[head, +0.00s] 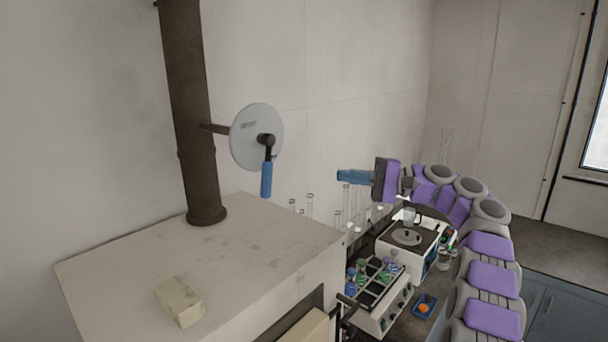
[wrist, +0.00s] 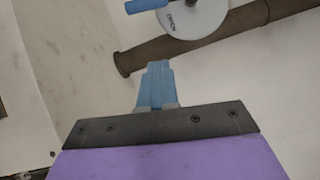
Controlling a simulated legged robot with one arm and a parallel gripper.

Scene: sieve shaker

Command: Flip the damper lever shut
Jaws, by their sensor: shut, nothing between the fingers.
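The damper lever has a blue grip (head: 266,180) and a dark pivot. It hangs straight down in front of a round pale disc (head: 256,136) with small lettering that I cannot read surely. The disc stands off a brown vertical pipe (head: 190,110). The wrist view shows the blue grip (wrist: 146,5), the disc (wrist: 195,14) and the pipe (wrist: 205,44) at the top, turned sideways. My gripper (head: 341,176) is shut and empty, to the right of the lever and apart from it. Its blue fingers (wrist: 157,68) are together in the wrist view.
The pipe rises from a pale cabinet top (head: 230,240) with a cream block (head: 180,301) on it. Right of it are a rack of coloured flasks (head: 370,280), a white device with a round plate (head: 407,237) and a blue tray (head: 425,305). Glass tubes stand behind.

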